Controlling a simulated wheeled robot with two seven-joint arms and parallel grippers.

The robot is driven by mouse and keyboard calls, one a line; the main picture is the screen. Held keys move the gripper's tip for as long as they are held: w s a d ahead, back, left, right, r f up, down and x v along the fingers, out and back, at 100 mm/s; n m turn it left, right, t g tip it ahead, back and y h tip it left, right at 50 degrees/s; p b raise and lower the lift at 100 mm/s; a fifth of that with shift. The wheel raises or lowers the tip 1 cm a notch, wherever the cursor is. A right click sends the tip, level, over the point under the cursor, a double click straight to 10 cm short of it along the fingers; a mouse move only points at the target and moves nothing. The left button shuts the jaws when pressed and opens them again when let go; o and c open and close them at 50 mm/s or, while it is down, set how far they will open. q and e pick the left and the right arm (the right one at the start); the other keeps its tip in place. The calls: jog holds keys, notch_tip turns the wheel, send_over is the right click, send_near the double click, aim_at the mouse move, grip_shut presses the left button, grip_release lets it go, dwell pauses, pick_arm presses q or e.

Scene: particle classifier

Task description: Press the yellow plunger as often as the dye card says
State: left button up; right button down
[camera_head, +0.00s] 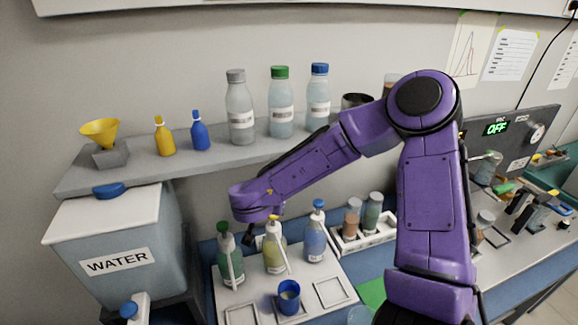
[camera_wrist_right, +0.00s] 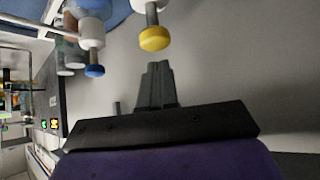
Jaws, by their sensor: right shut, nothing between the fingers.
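A pump bottle with yellow liquid (camera_head: 275,256) stands upright between a green one (camera_head: 230,262) and a blue one (camera_head: 315,240). Its yellow plunger top also shows in the right wrist view (camera_wrist_right: 155,39), just beyond my right gripper (camera_wrist_right: 158,66). The gripper is shut and empty, with a small visible gap to the plunger top. In the head view, the purple wrist hangs over the pumps and hides much of the gripper. A blue cup (camera_head: 289,301) stands in front of the yellow pump. I cannot make out which sheet is the dye card. My left gripper is out of view.
A water tank (camera_head: 110,262) stands at the left. Bottles and a yellow funnel (camera_head: 100,130) sit on the shelf (camera_head: 85,178) above. A rack with jars (camera_head: 362,240) is right of the pumps.

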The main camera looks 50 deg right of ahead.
dwell(0.3)
jog(key=shift+f+b, duration=0.65)
jog(key=shift+f, duration=1.05)
jog(key=shift+r, duration=0.1)
jog(key=shift+r+p, duration=0.85)
jog(key=shift+r, duration=0.75)
